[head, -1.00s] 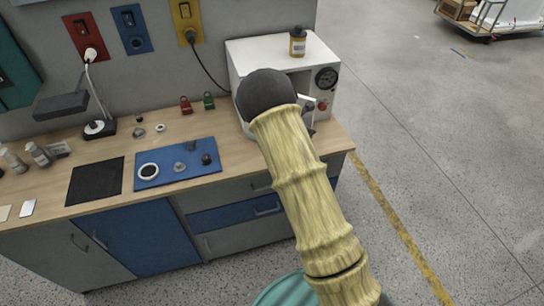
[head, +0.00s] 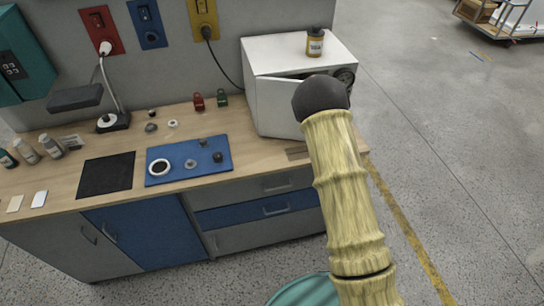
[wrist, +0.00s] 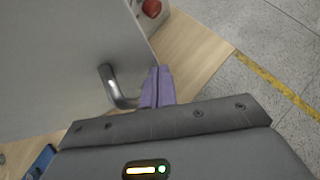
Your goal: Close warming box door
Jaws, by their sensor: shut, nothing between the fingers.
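The warming box (head: 290,52) is a white box at the back right of the workbench. Its light grey door (head: 280,108) stands ajar, angled out from the box front; my arm hides its right part in the head view. In the wrist view the door (wrist: 60,60) fills the upper left, with its dark curved handle (wrist: 114,88) near the right edge. My gripper (wrist: 157,84) has its purple fingers together and empty, just right of the handle. I cannot tell whether they touch it. My arm hides the gripper in the head view.
A red knob (wrist: 151,8) sits beside the door. A blue mat (head: 188,160) with small parts lies on the wooden worktop (head: 250,152). Open floor (head: 440,150) lies to the right.

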